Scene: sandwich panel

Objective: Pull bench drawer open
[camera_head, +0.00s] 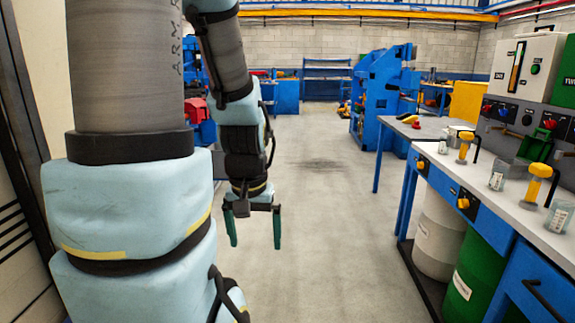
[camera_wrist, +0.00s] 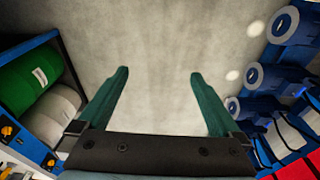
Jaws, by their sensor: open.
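The blue bench (camera_head: 505,232) with a grey top stands on the right in the head view. Its drawer (camera_head: 540,285), a blue front with a dark bar handle (camera_head: 545,300), is at the lower right and partly cut off by the picture edge; it looks closed. My gripper (camera_head: 255,230) hangs over bare floor left of the bench, well apart from it, with its two green fingers pointing down. In the wrist view my gripper (camera_wrist: 160,85) is open and empty above the concrete floor. The drawer handle cannot be made out there.
A white drum (camera_head: 437,235) and a green drum (camera_head: 468,275) stand under the bench. Yellow-topped items (camera_head: 535,185) and clear jars stand on it, below a control panel (camera_head: 520,115). Blue machinery (camera_head: 382,95) stands farther back. The floor between my arm and the bench is clear.

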